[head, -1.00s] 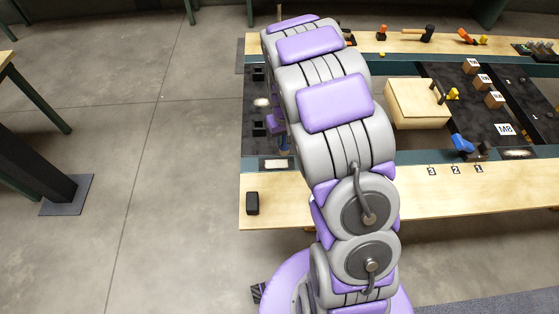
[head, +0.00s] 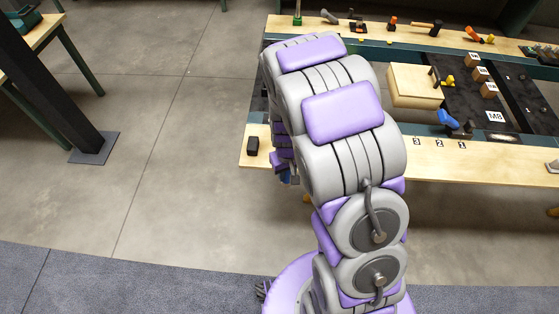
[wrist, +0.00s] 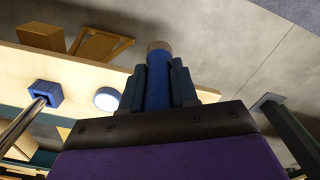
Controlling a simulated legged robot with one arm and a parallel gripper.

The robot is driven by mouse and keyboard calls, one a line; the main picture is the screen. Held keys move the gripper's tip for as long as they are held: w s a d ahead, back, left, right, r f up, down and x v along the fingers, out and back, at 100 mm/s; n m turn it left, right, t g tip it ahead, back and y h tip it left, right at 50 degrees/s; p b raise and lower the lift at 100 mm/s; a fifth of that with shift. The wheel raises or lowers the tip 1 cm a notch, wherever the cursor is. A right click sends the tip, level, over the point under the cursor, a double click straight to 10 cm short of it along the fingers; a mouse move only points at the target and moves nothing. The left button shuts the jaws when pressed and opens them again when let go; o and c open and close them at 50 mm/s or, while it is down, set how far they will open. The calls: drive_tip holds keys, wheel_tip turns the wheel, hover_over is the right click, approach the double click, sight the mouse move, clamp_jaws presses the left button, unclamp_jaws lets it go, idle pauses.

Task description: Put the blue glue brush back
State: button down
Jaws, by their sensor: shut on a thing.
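The blue glue brush (wrist: 158,80) stands between the two dark fingers of my gripper (wrist: 159,88) in the wrist view. Its blue handle is held between them, and a grey-brown end points away past the fingertips. My gripper is shut on it. The brush overlaps the view of the bench edge and the floor; I see no contact with the bench. In the head view my arm hides most of the gripper. A small blue patch shows by the arm's far end, near the bench's front edge, but I cannot tell what it is.
The wooden bench (head: 500,165) carries a black block (head: 252,145) at front left, a pale wooden box (head: 414,86) and a blue tool (head: 448,119).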

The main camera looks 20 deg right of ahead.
drive_tip(key=w+f+b, duration=0.1)
drive_tip(key=w, duration=0.4)
drive_tip(key=w+f+b, duration=0.1)
drive_tip(key=w+f, duration=0.1)
drive_tip(key=w, duration=0.3)
drive_tip(key=w+d+f+b, duration=0.1)
drive_tip(key=w+f, duration=0.1)
drive_tip(key=w, duration=0.4)
drive_tip(key=shift+s+d, duration=0.1)
drive_tip(key=shift+d, duration=0.5)
drive_tip(key=c, duration=1.1)
unclamp_jaws()
drive_tip(key=shift+d, duration=0.2)
drive_tip(key=shift+o, duration=1.2)
drive_tip(key=shift+a, duration=0.6)
